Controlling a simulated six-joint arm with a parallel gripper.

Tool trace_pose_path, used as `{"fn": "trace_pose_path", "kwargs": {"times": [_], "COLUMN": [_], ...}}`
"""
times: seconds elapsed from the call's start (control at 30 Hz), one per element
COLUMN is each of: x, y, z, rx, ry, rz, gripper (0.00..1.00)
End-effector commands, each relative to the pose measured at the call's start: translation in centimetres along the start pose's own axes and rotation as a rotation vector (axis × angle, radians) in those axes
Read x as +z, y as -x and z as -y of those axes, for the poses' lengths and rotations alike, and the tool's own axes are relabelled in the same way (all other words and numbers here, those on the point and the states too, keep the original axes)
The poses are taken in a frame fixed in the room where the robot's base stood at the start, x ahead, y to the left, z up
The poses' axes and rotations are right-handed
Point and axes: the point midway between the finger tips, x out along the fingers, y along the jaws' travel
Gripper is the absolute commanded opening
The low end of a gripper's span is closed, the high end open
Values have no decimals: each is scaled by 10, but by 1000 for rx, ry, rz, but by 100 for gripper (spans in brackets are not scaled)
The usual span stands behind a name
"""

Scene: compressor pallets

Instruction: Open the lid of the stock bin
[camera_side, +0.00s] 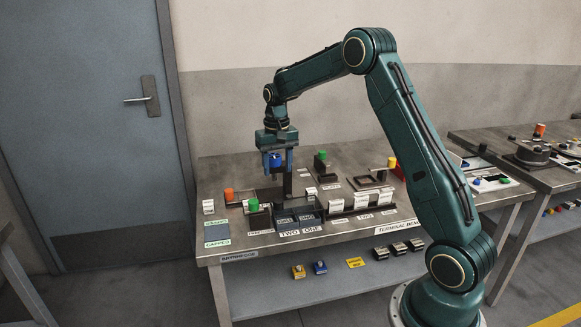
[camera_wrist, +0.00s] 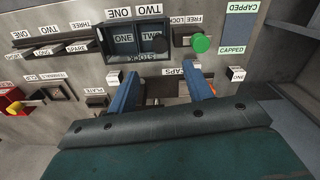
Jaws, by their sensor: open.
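The stock bin (camera_wrist: 138,24) is a dark, two-compartment box near the front of the bench, labelled ONE and TWO, with a STOCK label on its near side in the wrist view. In the side view the bin (camera_side: 298,212) stands below and slightly right of my gripper. I cannot tell its lid apart clearly. My gripper (camera_side: 277,170) hangs pointing down, above the bench and behind the bin. Its blue fingers are apart, and they also show in the wrist view (camera_wrist: 165,76).
A green knob (camera_wrist: 201,43) stands beside the bin, near the CAPPED mat (camera_wrist: 238,22). An orange cap (camera_side: 229,194) is at the left. A dark upright post (camera_side: 287,186) stands close under my gripper. A rack with white labels (camera_side: 362,201) lies right of the bin.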

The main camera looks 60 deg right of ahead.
Motion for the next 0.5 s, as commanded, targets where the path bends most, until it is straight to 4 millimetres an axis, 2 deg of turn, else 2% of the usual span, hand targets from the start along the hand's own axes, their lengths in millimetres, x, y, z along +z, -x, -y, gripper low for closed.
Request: {"fn": "trace_pose_path", "kwargs": {"times": [0.5], "x": [1], "y": [-78], "z": [0], "rx": [1], "ry": [0], "rz": [3], "gripper": [51]}}
